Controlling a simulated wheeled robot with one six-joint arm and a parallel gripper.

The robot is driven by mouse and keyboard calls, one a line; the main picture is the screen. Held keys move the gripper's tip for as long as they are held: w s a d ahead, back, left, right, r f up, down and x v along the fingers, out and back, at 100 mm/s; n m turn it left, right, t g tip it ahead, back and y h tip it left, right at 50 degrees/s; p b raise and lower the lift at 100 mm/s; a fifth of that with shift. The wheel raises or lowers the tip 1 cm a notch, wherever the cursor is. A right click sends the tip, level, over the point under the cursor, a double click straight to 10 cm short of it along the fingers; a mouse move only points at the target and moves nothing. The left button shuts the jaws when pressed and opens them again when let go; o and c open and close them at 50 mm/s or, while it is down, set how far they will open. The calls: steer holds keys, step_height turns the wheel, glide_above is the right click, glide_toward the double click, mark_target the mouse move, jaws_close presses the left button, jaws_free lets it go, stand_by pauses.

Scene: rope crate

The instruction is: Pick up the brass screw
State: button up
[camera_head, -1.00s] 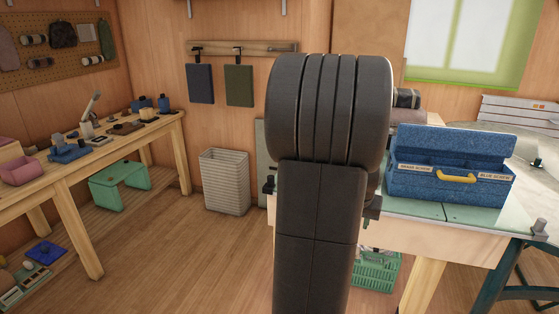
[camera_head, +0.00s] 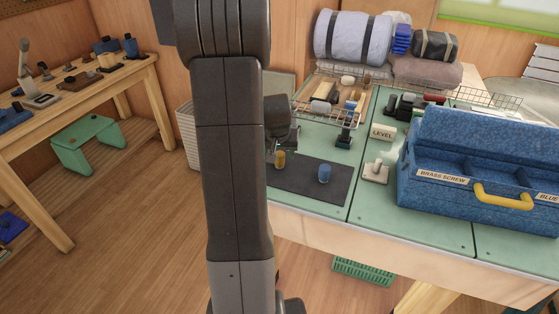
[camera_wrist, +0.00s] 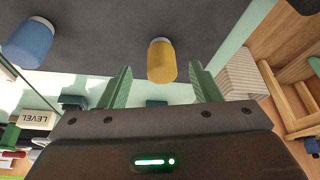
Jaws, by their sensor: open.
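The brass screw (camera_head: 280,158) is a small yellow cylinder with a pale end, standing on a dark mat near the table's left edge. It also shows in the wrist view (camera_wrist: 161,64), between the two green fingertips in the picture, with a gap on each side. My gripper (camera_wrist: 161,72) is open and empty, its fingers apart. In the head view my arm hides much of the gripper, and the fingertips are hard to make out close to the screw. The blue toolbox (camera_head: 425,160) stands open at right, with a "BRASS SCREW" label on its front.
A blue screw (camera_head: 324,174) stands on the dark mat (camera_head: 300,185), right of the brass one. A pale block-like tool (camera_head: 376,171) lies between mat and toolbox. A wire basket (camera_head: 335,112) and a "LEVEL" label (camera_head: 382,133) are behind. Green tabletop shows between them.

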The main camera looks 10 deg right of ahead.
mark_target(279, 156)
steer(key=shift+w+f, duration=0.2)
steer(key=shift+w, duration=0.05)
steer(key=shift+x, duration=2.25)
jaws_close()
